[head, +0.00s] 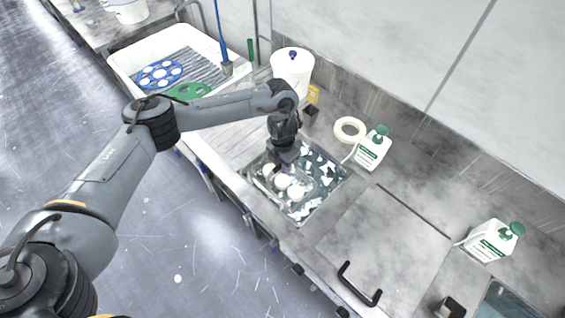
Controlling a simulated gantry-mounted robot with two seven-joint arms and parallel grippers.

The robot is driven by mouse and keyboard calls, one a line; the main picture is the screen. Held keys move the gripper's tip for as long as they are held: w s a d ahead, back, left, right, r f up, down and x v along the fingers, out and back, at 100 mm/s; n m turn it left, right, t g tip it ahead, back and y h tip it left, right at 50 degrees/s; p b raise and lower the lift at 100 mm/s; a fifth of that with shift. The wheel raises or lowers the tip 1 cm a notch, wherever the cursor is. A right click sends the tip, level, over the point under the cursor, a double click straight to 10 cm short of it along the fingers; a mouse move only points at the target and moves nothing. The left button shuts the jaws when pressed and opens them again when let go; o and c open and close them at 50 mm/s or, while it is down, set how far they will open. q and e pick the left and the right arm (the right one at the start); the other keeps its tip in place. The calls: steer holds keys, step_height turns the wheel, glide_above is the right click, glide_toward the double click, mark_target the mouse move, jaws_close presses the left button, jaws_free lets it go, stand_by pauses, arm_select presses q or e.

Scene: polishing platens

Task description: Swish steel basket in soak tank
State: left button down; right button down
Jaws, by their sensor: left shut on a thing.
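The soak tank (331,188) is a rectangular basin sunk in the steel counter, with pale shards or reflections over its liquid. The steel basket (308,192) is in the tank and holds a few white round pieces (289,187). My left gripper (283,166) points down at the basket's far left side and is shut on it; the fingertips are partly hidden against the basket and liquid. I cannot tell how deep the basket sits. My right gripper is not in view.
A white sink (127,61) with blue and green carrier discs is at the upper left. A white canister (292,68), a tape roll (350,130) and a white bottle (373,149) stand behind the tank. A lid with a black handle (358,287) lies to the right.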

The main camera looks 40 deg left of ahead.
mark_target(283, 180)
arm_select(q)
steer(key=shift+w+f+b, duration=0.1)
steer(key=shift+f+b, duration=4.4)
steer(key=shift+f, duration=2.25)
steer(key=shift+r, duration=0.1)
steer(key=shift+r+p, duration=0.95)
steer(key=shift+r, duration=0.1)
steer(key=shift+f+b, duration=0.8)
steer(key=shift+f, duration=0.35)
